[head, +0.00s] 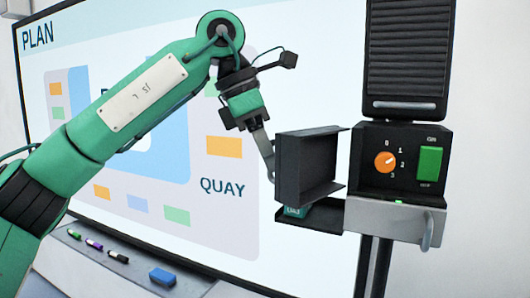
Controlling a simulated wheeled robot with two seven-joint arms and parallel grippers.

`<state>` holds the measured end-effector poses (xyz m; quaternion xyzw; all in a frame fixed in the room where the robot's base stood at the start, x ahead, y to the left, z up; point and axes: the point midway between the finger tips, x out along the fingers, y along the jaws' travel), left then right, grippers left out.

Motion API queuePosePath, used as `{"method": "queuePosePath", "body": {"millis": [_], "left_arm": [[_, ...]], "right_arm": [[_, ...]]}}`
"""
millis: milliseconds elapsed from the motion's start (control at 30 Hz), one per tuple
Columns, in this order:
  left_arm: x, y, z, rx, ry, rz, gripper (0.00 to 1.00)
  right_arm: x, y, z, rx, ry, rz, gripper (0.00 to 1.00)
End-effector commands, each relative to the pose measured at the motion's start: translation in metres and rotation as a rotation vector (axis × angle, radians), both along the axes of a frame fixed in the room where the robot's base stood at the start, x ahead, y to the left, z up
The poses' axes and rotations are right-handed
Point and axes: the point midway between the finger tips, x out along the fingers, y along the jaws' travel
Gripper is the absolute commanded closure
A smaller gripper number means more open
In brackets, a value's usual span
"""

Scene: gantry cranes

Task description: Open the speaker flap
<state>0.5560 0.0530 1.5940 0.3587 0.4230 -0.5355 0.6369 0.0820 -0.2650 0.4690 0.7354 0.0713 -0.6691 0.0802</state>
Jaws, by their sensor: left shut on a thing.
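The black speaker unit (408,50) with a ribbed front stands at the right, above a black control box (372,148). A dark grey flap (305,168) stands upright to the left of the control box, over a dark tray (322,217). A small teal thing (293,211) shows in the gap under the flap, mostly hidden. My left gripper (270,172) is at the flap's left edge, its fingers pointing down, and is shut on the flap there. The exact contact is too small to make out. My right gripper is not in view.
The control box carries an orange knob (385,162) and a green switch (429,162), with a grey bracket (397,216) below. A large whiteboard (222,235) stands behind. Its ledge (130,268) holds several markers and a blue eraser (162,277).

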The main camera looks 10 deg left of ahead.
Motion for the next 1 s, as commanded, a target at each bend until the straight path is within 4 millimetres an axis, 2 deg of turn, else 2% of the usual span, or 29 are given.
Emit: {"method": "queuePosePath", "body": {"millis": [400,433,500,1000], "left_arm": [[0.0004,-0.0014,0.0012,-0.003,-0.001,0.001,1.00],[0.0004,-0.0014,0.0012,-0.003,-0.001,0.001,0.83],[0.0004,-0.0012,0.0011,-0.003,-0.001,0.000,0.69],[0.0005,0.0013,0.0048,-0.002,-0.002,0.002,0.68]], "right_arm": [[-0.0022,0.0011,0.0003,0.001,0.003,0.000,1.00],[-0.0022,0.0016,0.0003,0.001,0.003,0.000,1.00],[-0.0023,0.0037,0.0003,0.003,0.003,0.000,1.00],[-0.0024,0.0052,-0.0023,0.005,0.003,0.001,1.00]]}}
